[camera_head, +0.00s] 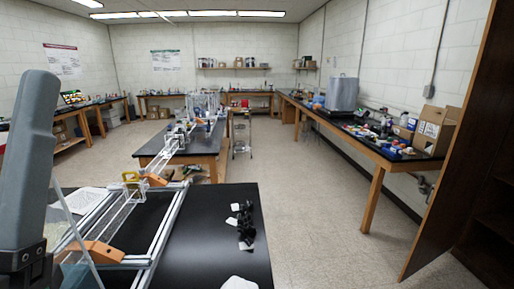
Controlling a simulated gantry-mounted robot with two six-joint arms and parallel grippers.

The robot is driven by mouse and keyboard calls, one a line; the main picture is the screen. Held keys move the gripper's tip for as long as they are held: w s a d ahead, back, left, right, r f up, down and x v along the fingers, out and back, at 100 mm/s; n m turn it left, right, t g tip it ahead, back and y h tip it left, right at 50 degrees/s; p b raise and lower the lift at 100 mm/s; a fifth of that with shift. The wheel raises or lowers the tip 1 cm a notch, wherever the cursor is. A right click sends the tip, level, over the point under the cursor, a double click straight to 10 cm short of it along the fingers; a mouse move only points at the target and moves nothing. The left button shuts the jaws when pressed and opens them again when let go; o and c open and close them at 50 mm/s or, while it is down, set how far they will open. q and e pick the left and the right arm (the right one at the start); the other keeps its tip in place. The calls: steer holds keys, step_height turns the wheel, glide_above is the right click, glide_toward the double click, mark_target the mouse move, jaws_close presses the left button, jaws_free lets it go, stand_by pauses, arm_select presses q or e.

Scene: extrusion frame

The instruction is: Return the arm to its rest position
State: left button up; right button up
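A grey link of my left arm stands upright, large and close, at the left edge. No gripper fingers show on it, so my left gripper is out of view. My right arm and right gripper are not in view. The extrusion frame (160,236) of silvery bars lies on the black table (205,240) in front. It has an orange bracket (98,251) at its near left and another orange bracket (154,180) at its far end. The grey link hides part of the table's left side.
Several small black and white parts (244,225) lie in a row right of the frame. A white piece (240,283) lies at the near edge. A long bench (370,145) with boxes runs along the right wall, and a brown panel (452,150) stands at right. Open floor lies between.

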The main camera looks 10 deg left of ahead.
arm_select(q)
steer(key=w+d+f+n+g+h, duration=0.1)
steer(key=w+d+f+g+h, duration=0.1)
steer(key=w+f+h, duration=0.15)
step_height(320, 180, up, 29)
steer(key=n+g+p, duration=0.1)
steer(key=p, duration=2.8)
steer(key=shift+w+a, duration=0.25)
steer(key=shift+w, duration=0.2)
